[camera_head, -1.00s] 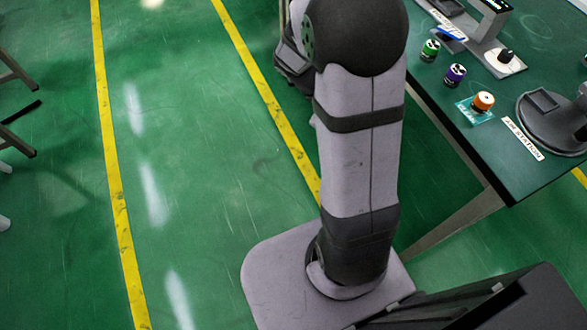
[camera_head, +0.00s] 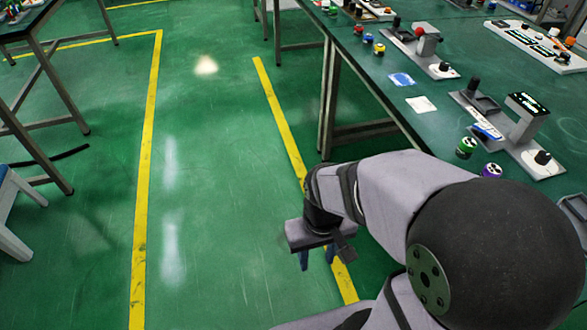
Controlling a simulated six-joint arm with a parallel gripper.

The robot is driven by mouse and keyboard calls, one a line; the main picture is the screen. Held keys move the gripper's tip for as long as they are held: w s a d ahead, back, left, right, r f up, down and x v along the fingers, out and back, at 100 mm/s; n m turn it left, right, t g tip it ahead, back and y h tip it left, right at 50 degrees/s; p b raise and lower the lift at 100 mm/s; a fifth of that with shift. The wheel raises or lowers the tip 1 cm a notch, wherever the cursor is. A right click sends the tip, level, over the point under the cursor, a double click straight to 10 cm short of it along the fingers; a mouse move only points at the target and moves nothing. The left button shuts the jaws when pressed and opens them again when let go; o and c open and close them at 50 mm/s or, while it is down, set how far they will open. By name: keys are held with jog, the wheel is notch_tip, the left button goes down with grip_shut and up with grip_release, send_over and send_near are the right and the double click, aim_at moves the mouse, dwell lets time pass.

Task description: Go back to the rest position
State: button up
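My gripper (camera_head: 317,256) hangs over the green floor, left of the workbench (camera_head: 385,130) and beside a yellow floor line. It points downward. Its two blue fingertips show apart, with nothing visible between them. My arm is bent. Its large dark joint fills the lower right and hides part of the bench.
The bench at right carries a grey device (camera_head: 507,130), a green canister (camera_head: 466,147), a purple canister (camera_head: 491,171) and several other devices farther back. Another table (camera_head: 30,20) and a stool (camera_head: 12,200) are at left. The floor between is clear.

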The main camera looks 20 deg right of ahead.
notch_tip(320, 180, up, 23)
jog(key=p, duration=2.2)
notch_tip(320, 180, down, 40)
jog(key=b, duration=3.9)
jog(key=shift+r, duration=0.1)
